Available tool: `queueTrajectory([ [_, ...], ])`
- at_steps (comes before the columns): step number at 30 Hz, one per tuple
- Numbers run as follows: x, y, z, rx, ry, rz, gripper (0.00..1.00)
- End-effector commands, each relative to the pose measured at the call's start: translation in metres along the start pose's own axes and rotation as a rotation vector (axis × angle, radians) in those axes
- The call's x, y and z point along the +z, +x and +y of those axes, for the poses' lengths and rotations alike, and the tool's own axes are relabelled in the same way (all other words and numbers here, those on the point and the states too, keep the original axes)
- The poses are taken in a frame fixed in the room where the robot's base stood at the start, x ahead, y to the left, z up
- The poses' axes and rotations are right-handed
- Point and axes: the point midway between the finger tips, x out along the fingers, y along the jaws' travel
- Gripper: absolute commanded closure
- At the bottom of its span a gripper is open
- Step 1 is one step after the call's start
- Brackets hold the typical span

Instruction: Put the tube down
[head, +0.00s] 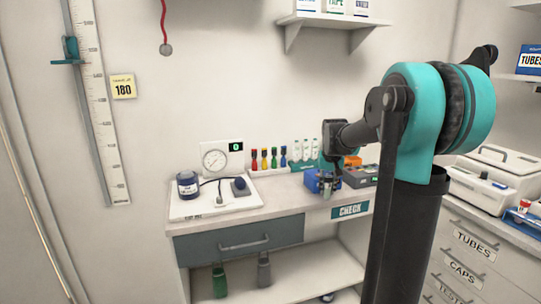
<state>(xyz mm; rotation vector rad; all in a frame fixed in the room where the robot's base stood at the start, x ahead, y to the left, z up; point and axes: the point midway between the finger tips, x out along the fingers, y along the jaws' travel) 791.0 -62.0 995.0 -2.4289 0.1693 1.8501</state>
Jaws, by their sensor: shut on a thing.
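My gripper (328,190) points down over the CHECK table (235,211), at its right part. It is shut on a tube, which is too small and covered by the fingers to make out clearly. A small blue block or rack (312,183) stands right beside and partly behind the fingers. I cannot tell whether the held tube touches it. Several colour-capped tubes or bottles (264,160) stand in a row at the back of the table, with white bottles (305,150) to their right.
A grey box (361,176) sits right of my gripper. A white case (485,182) and a blue rack (520,217) stand on the right counter. A wall shelf (328,20) hangs above.

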Motion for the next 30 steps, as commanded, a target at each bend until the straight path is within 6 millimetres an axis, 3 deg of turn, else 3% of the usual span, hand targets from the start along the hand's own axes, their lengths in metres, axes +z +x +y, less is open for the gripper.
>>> queueTrajectory([
  [3, 0.012, 0.043, -0.007, -0.011, -0.038, 0.000, 1.00],
  [9, 0.036, 0.095, -0.015, -0.026, -0.092, 0.001, 1.00],
  [20, 0.060, 0.136, -0.019, -0.037, -0.134, 0.002, 1.00],
  [30, 0.092, 0.207, -0.018, -0.038, -0.134, 0.002, 1.00],
])
